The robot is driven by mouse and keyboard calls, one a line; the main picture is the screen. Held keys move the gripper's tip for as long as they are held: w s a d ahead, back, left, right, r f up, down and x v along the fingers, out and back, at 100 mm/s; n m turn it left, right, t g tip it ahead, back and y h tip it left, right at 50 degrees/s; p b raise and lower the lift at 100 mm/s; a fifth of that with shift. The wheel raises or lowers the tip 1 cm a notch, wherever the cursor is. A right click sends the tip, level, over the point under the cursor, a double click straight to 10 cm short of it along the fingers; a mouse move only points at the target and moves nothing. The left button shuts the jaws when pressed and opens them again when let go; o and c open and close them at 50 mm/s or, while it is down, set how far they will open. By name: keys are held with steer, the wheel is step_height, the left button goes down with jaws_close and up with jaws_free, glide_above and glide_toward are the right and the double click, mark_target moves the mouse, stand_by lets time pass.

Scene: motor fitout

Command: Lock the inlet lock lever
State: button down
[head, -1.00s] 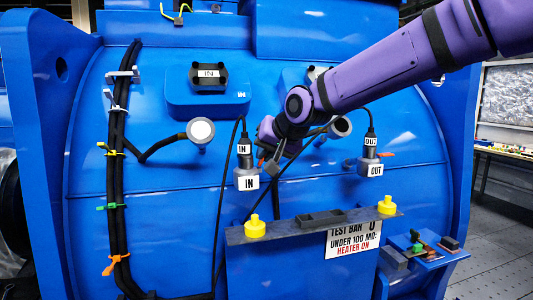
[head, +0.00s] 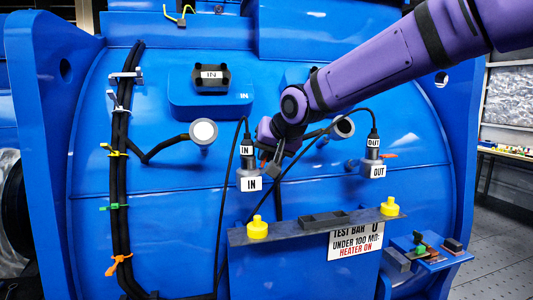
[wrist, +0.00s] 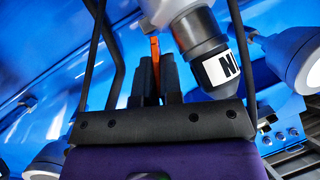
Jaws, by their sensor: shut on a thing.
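The inlet lock lever is a thin orange bar (wrist: 155,48) beside the grey inlet fitting. In the wrist view my gripper (wrist: 157,70) has its two dark fingers closed around the lever, one on each side. The inlet fitting (wrist: 193,32) is just right of the fingers, with its white label band. In the head view the fitting with its IN label (head: 250,183) is on the blue housing, and my gripper (head: 270,162) reaches its right side. There my gripper largely hides the lever.
The OUT fitting (head: 372,170), with its own orange lever (head: 388,156), stands to the right. Black cables run close to the IN fitting. A grey bar (head: 330,220) with yellow knobs juts out below. A round white-faced lamp (head: 203,132) is to the left.

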steer(key=c, duration=1.3)
jaws_free()
steer(key=shift+f, duration=0.1)
steer(key=shift+a, duration=0.15)
steer(key=shift+w+d+m+y, duration=0.1)
steer(key=shift+d+m+y, duration=0.25)
steer(key=shift+y, duration=0.25)
steer(key=shift+y, duration=0.3)
